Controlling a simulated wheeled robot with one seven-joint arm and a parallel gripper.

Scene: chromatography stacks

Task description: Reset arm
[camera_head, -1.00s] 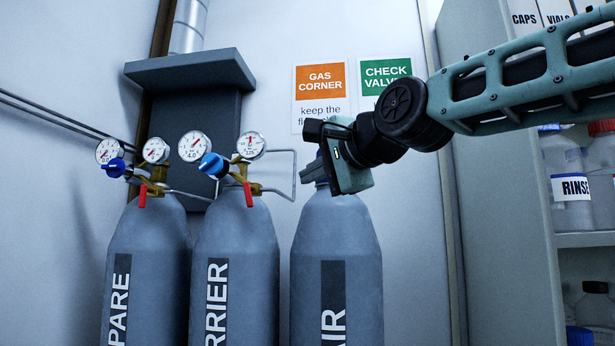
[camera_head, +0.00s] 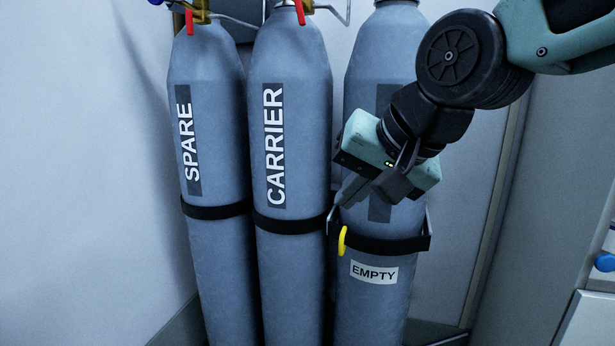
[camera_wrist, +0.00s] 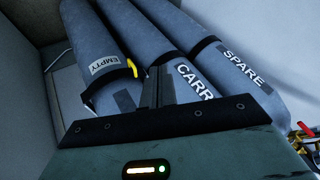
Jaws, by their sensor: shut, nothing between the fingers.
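My gripper (camera_head: 365,192) is in front of the right-hand cylinder (camera_head: 375,310) in the head view, covering part of its dark label. The fingers are shut and empty, pointing down and left. In the wrist view my gripper (camera_wrist: 158,85) shows its closed fingers in front of the cylinders. I cannot tell whether the fingers touch anything.
The SPARE cylinder (camera_head: 210,120) and CARRIER cylinder (camera_head: 288,140) stand to the left, strapped upright. The right-hand cylinder has an EMPTY tag (camera_head: 374,272), a black strap (camera_head: 385,246) and a yellow piece (camera_head: 342,241) beside it. Cabinetry (camera_head: 590,325) is at the right edge.

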